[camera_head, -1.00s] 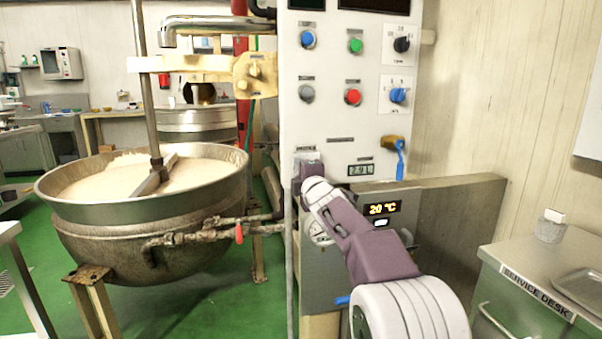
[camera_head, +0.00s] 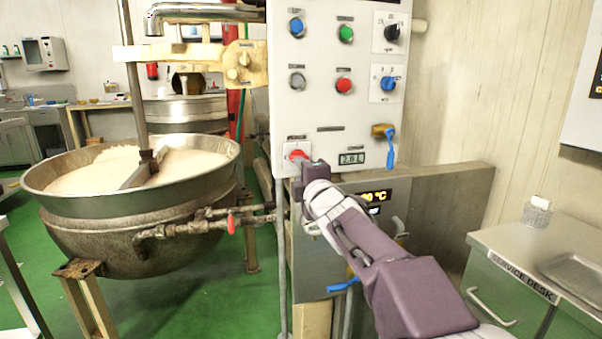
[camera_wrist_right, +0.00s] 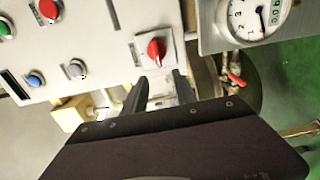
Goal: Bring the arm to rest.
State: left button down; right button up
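My right gripper (camera_head: 311,172) is just below a red rotary knob (camera_head: 298,152) at the lower left of the white control panel (camera_head: 330,105). In the right wrist view the two dark fingers of the gripper (camera_wrist_right: 161,77) stand apart, with nothing visible between them. The red knob (camera_wrist_right: 155,50) shows beyond the fingertips, clear of them. My right arm reaches up from the lower right of the head view and hides part of the steel front with the °C display (camera_head: 374,196). My left gripper is in neither view.
A large steel kettle (camera_head: 130,200) with pale mass and a stirrer stands at left, its pipe with a red-handled valve (camera_head: 231,223) near the panel. A service desk (camera_head: 508,258) with a tray (camera_head: 578,272) stands at right. A blue-handled tap (camera_head: 389,145) juts from the panel.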

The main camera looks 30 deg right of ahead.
jog(key=a+f+m+g+y, duration=0.15)
jog(key=a+f, duration=0.25)
jog(key=f, duration=0.4)
jog(key=a+f+g+y, duration=0.1)
jog(key=a+f+g, duration=0.1)
jog(key=a+f, duration=0.35)
jog(key=a+f+m+g+y, duration=0.1)
jog(key=a+f+g, duration=0.1)
jog(key=f, duration=0.7)
jog(key=s+a+f+m+g+y, duration=0.15)
jog(key=s+f+m+g, duration=0.4)
jog(key=s+f, duration=0.55)
jog(key=s+a+f+m+g, duration=0.2)
jog(key=s+f+m+g, duration=0.45)
jog(key=s, duration=0.65)
notch_tip(320, 180, up, 32)
jog(key=m+t+p, duration=0.1)
jog(key=p, duration=3.3)
jog(key=shift+f, duration=0.2)
